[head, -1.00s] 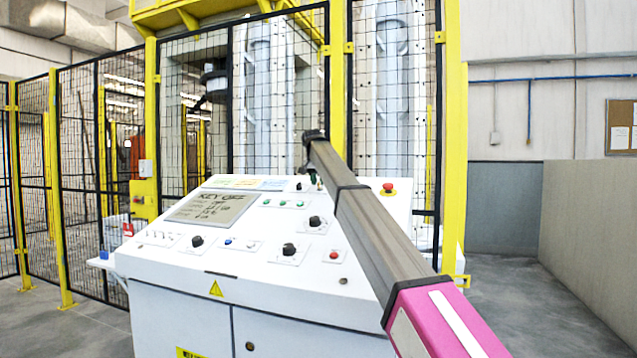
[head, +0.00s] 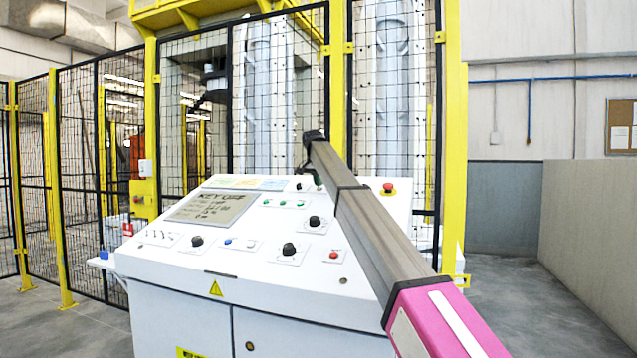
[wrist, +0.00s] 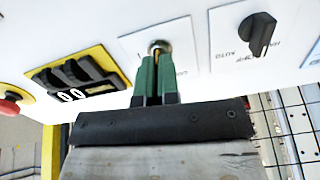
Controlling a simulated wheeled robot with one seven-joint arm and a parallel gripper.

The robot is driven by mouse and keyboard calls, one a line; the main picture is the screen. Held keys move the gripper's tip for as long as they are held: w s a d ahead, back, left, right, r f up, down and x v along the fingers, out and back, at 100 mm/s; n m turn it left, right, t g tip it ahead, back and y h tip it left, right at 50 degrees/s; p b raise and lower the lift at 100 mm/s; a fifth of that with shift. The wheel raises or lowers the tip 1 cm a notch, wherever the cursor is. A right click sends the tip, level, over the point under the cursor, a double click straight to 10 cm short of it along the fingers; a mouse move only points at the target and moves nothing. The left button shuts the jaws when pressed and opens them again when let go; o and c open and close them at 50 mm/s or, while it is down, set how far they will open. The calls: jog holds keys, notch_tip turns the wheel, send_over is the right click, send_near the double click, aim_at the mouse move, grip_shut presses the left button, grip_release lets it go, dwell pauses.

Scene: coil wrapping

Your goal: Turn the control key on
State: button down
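The control key (wrist: 158,45) sits in a round silver switch on a white label plate of the console, in the wrist view. The green fingers of my gripper (wrist: 157,68) are closed together at the key, with a narrow brassy strip between them. They look shut on the key, whose grip is mostly hidden. In the head view my gripper (head: 317,178) is at the upper part of the white console (head: 260,255), mostly hidden by my arm. The console screen (head: 212,207) shows text beginning "KEY O"; the rest of that line is unclear.
A black selector knob (wrist: 258,35) is on one side of the key; a yellow-framed black counter (wrist: 78,75) and a red button (wrist: 10,100) are on the other. Yellow-posted mesh fencing (head: 190,120) stands behind the console. Floor (head: 520,310) at right is clear.

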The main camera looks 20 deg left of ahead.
jog(key=m, duration=0.4)
jog(key=shift+d, duration=0.1)
jog(key=m, duration=0.4)
jog(key=shift+s, duration=0.1)
jog(key=m, duration=0.4)
jog(key=shift+s+m, duration=0.1)
jog(key=shift+m, duration=2)
jog(key=c, duration=1.3)
grip_release()
jog(key=shift+c, duration=0.2)
